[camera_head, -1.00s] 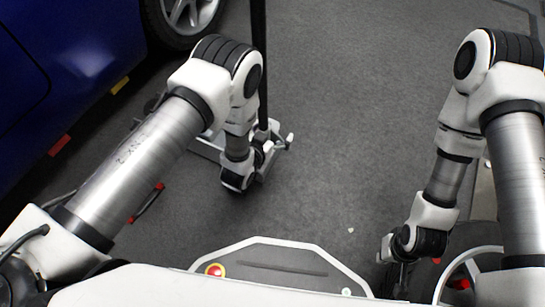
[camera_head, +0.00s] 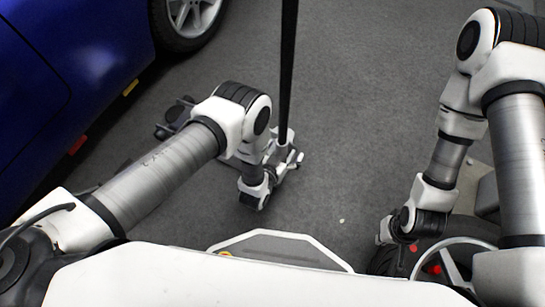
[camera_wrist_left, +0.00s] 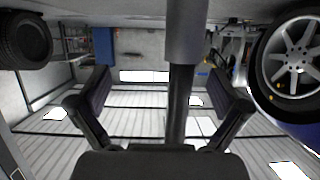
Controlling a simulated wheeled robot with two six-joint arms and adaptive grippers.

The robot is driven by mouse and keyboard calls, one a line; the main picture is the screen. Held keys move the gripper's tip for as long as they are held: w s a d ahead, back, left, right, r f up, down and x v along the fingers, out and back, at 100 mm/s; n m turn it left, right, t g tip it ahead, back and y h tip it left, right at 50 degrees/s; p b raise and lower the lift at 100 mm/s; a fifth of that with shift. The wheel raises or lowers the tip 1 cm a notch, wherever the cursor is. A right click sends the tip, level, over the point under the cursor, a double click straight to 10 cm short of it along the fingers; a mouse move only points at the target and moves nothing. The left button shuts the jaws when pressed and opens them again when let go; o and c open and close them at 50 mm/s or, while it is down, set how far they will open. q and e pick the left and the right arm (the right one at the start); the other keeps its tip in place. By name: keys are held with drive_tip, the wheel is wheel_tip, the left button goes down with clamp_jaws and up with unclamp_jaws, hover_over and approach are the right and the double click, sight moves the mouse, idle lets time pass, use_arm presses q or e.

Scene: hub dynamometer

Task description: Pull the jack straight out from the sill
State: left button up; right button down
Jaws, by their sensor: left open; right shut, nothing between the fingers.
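The jack (camera_head: 290,165) is a low grey and white floor jack with a tall black handle. Its far end reaches left towards the blue car (camera_head: 75,60), where my left arm covers part of it. I cannot tell whether it touches the sill. My left gripper (camera_wrist_left: 158,90) is open, its two fingers on either side of the upright handle (camera_wrist_left: 181,90) in the left wrist view. I cannot tell whether either finger touches the handle. In the head view my left wrist hangs just beside the jack's near end. My right gripper (camera_head: 385,233) is shut and empty, low at the right.
A loose wheel (camera_head: 455,250) lies at the lower right beside my right gripper. The car's wheel (camera_head: 187,20) stands at the upper left. Red and yellow marks show along the car's lower edge. The grey floor (camera_head: 350,110) right of the jack is clear.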

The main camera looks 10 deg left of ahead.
use_arm(q)
drive_tip(key=p+v, duration=0.4)
drive_tip(key=v, duration=0.3)
drive_tip(key=shift+a, duration=0.45)
drive_tip(key=shift+r, duration=0.1)
